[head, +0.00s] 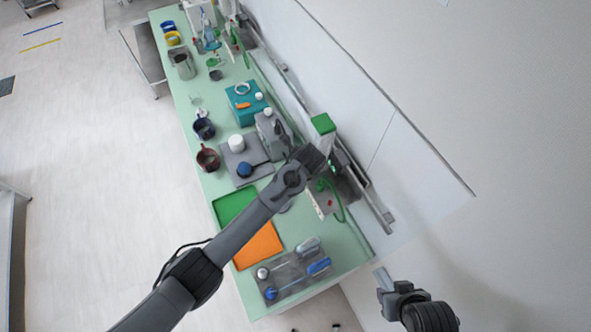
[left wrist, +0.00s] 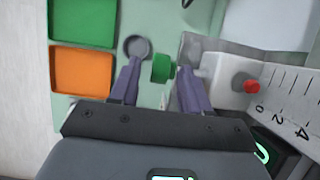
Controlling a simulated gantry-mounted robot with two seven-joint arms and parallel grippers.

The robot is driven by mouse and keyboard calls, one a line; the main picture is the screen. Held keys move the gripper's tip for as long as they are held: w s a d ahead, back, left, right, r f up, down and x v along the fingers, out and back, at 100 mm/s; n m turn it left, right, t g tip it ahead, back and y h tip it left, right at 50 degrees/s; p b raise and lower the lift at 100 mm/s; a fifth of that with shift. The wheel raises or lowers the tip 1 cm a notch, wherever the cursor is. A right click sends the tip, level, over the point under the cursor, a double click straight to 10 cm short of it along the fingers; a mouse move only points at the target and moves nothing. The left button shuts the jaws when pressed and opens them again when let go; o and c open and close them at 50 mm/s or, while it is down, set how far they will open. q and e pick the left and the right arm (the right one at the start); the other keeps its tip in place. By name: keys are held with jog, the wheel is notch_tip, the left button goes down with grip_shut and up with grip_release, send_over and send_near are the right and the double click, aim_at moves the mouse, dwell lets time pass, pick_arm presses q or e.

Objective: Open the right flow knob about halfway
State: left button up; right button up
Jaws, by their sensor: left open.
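The green knob (left wrist: 163,68) shows in the left wrist view on the side of a pale flow unit (left wrist: 225,75) that has a red knob (left wrist: 251,86). My left gripper (left wrist: 158,67) is open, with one purple-grey finger on each side of the green knob. The left finger is apart from it. The right fingertip is close to it, and I cannot tell if they touch. In the head view, my left arm's end covers part of the flow unit (head: 318,203). My right gripper (head: 381,277) is off the bench's near right corner; its opening is unclear.
A numbered scale (left wrist: 290,105) adjoins the flow unit. A grey tray (head: 290,275) with bottles is at the near end. A wall rail (head: 375,205) runs along the right.

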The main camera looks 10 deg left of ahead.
pick_arm(q)
grip_shut()
dwell(0.3)
jog(key=shift+w, duration=0.1)
jog(key=shift+w+a+g+h+p, duration=0.1)
jog(key=shift+g+h+p, duration=0.3)
jog(key=shift+g, duration=0.2)
jog(key=shift+w+g+h, duration=0.15)
jog(key=shift+g+h, duration=0.25)
jog(key=shift+g, duration=0.2)
jog(key=shift+w+a+f+g+h+b, duration=0.15)
jog(key=shift+g+h+b, duration=0.25)
jog(key=shift+g+b, duration=0.25)
jog(key=shift+w+g+h+b, duration=0.1)
jog(key=shift+g+h+b, duration=0.3)
jog(key=shift+b, duration=0.5)
jog(key=shift+a+g+h+b, duration=0.25)
jog(key=shift+g+b, duration=0.4)
jog(key=shift+b, duration=0.5)
